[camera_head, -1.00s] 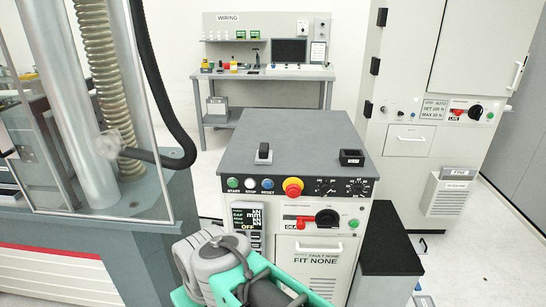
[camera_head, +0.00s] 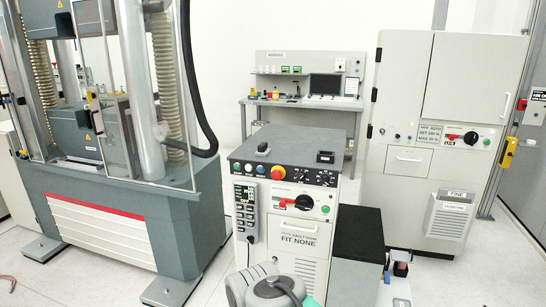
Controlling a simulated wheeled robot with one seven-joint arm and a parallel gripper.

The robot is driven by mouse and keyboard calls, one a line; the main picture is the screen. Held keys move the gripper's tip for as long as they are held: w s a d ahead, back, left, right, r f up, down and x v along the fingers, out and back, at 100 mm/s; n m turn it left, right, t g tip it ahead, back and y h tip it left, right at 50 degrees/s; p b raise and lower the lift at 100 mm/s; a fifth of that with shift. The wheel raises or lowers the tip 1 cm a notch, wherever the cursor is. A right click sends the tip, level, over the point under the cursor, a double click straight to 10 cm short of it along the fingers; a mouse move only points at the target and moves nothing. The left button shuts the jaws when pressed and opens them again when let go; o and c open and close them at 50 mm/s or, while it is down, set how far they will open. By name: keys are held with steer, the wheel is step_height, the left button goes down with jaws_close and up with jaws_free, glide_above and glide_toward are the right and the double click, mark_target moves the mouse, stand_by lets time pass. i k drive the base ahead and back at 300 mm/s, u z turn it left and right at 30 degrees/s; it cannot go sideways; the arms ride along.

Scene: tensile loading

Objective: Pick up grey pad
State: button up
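I cannot pick out a grey pad for certain. A small dark item with a pale top (camera_head: 263,149) lies on the grey top of the control console (camera_head: 290,141), at its left. A small black box-like item (camera_head: 325,157) sits on the same top, at its right. Only a grey and teal part of my arm shows at the bottom edge; my gripper's fingers are not in view.
The testing machine (camera_head: 125,215) stands at left. A black-topped block (camera_head: 358,233) adjoins the console at right, with small items (camera_head: 400,268) beside it. A workbench (camera_head: 300,103) is behind, and a tall white cabinet (camera_head: 410,185) at right. Floor shows at lower left and lower right.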

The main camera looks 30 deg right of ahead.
mark_target(263, 150)
steer(key=z, duration=0.6)
steer(key=i, duration=2.55)
steer(key=u, duration=1.8)
